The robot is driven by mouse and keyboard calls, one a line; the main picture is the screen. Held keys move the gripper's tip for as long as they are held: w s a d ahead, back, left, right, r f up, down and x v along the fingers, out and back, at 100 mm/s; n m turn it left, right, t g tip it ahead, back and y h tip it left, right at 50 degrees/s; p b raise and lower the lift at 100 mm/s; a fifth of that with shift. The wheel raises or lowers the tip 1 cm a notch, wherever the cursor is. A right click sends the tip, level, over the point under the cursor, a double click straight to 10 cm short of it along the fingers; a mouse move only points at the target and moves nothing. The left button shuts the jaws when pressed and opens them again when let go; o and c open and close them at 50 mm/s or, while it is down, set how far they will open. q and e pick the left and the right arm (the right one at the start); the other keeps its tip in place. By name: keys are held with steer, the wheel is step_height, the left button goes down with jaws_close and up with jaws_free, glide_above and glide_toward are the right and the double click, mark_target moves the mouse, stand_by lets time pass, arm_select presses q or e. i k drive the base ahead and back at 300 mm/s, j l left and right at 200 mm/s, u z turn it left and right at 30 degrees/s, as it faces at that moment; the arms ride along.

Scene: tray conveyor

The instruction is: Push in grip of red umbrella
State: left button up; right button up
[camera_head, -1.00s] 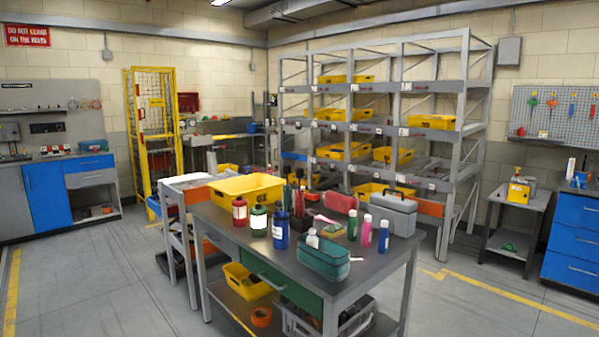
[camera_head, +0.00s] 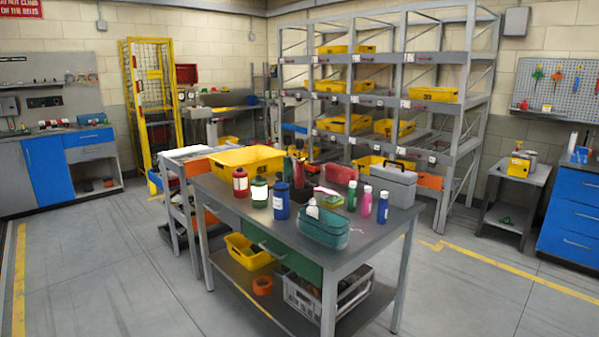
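No umbrella can be made out for certain. A slim red upright item (camera_head: 299,168) stands among dark things toward the back of the grey workbench (camera_head: 345,262). Neither of my grippers is in view.
A rack (camera_head: 470,85) with yellow bins stands behind. The floor in front is clear.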

mark_target(300, 144)
steer(key=i+j+u, duration=0.1)
steer(key=i, duration=0.3)
steer(key=i+j, duration=0.3)
steer(key=i, duration=0.15)
steer(key=u, duration=0.05)
